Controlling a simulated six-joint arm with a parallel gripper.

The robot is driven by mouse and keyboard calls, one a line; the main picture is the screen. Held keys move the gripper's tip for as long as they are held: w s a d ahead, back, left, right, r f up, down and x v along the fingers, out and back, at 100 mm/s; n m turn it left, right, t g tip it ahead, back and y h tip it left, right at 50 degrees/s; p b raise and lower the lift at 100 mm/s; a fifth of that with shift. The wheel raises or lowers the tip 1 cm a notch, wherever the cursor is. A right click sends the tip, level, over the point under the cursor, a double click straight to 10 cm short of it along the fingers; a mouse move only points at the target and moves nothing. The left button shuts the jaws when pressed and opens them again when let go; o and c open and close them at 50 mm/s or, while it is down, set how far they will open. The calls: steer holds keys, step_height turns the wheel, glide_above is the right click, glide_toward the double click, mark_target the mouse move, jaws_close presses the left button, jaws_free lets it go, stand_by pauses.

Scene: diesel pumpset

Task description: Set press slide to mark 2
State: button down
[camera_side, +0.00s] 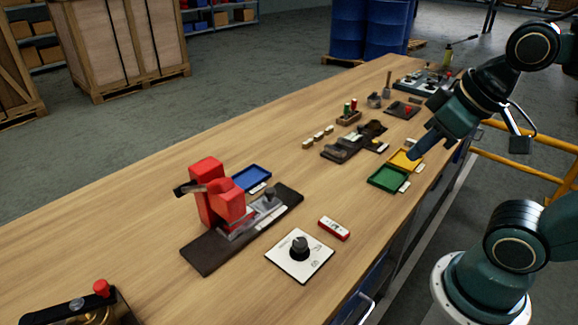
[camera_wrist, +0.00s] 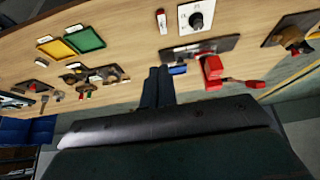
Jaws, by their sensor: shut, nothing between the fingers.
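The red press (camera_side: 215,195) stands on a dark base plate (camera_side: 208,255) at the near part of the bench. A grey slide (camera_side: 268,201) with a small knob sits on the plate to the right of the press body. The marks along it are too small to read. The press (camera_wrist: 212,71) also shows in the wrist view, right of my fingers. My gripper (camera_side: 421,149) is shut and empty, well away from the press, above the bench's right side near the yellow tray. Its fingers (camera_wrist: 157,86) show in the wrist view.
A white panel with a black dial (camera_side: 299,252) and a red-white block (camera_side: 334,228) lie near the press. A blue tray (camera_side: 251,178) is behind it. Green (camera_side: 388,179) and yellow (camera_side: 404,160) trays lie under my gripper. Dark fixtures (camera_side: 353,142) stand mid-bench.

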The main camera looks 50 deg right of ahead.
steer(key=c, duration=1.6)
jaws_free()
steer(key=o, duration=0.4)
steer(key=shift+w+r, duration=0.15)
steer(key=shift+w, duration=0.1)
steer(key=shift+o, duration=0.2)
steer(key=n+g, duration=0.6)
steer(key=n, duration=1.2)
glide_above(270, 190)
step_height(270, 190, down, 7)
steer(key=shift+f, duration=0.2)
step_height(270, 190, down, 14)
steer(key=shift+r, duration=0.1)
